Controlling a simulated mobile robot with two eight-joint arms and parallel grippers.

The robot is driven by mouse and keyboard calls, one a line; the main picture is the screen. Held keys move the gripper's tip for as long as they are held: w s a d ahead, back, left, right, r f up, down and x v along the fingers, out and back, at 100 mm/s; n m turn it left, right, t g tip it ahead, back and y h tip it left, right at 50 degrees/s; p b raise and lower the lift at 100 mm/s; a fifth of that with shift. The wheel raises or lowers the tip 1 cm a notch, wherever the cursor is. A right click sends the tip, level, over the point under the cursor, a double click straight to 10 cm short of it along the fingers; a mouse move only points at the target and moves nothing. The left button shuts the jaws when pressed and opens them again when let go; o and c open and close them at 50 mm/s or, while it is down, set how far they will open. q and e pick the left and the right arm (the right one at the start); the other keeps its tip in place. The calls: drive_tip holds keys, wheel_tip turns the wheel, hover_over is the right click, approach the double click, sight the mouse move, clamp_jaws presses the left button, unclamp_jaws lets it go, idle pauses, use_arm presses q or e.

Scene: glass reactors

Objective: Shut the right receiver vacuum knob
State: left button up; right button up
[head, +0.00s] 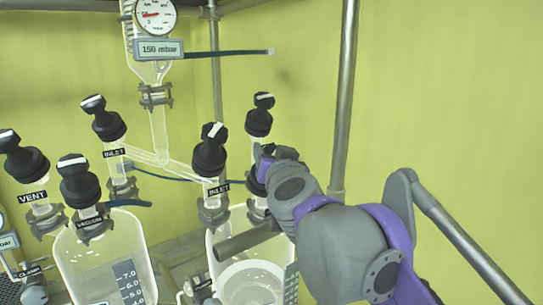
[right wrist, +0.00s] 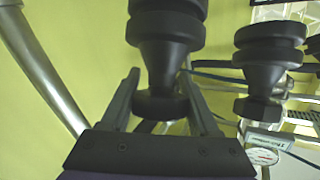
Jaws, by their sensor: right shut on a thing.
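My right gripper (head: 268,160) comes in from the right and is at a black knob (head: 256,178) on the right receiver (head: 232,262), largely hidden behind the gripper and arm. The knob's label is hidden, so I cannot read it as vacuum. In the right wrist view the two fingers (right wrist: 160,88) stand on either side of the black knob's narrow end (right wrist: 160,104), and the jaws are shut on it. The knob's wider ringed body (right wrist: 167,28) shows beyond the fingers. My left gripper is not in view.
Close by are the right INLET knob (head: 209,152) and another black knob (head: 259,115). The left receiver (head: 105,260) bears VENT (head: 25,160), VACUUM (head: 79,182) and INLET (head: 104,120) knobs. A metal post (head: 345,95) rises behind my gripper. A gauge (head: 155,14) hangs above.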

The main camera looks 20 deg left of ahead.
drive_tip(key=shift+m+h+b, duration=0.35)
drive_tip(key=shift+m+h, duration=0.25)
drive_tip(key=shift+m, duration=0.1)
drive_tip(key=shift+d+m+t+h, duration=0.1)
drive_tip(key=shift+m+t+h, duration=0.2)
drive_tip(key=shift+m+h, duration=0.25)
drive_tip(key=m+h, duration=0.1)
drive_tip(key=m+h+p, duration=0.1)
drive_tip(key=h, duration=0.1)
drive_tip(key=shift+w+d+m+p, duration=0.1)
drive_tip(key=shift+d+m+p, duration=0.1)
drive_tip(key=shift+m+p, duration=0.15)
drive_tip(key=shift+d+f+m+g+h+p, duration=0.1)
drive_tip(key=shift+d+m+g+h+p, duration=0.1)
drive_tip(key=shift+m+h, duration=0.25)
drive_tip(key=shift+d+f+m+g+h+p, duration=0.1)
drive_tip(key=shift+m+g+h+p, duration=0.1)
drive_tip(key=shift+m+h, duration=0.2)
drive_tip(key=o, duration=1.4)
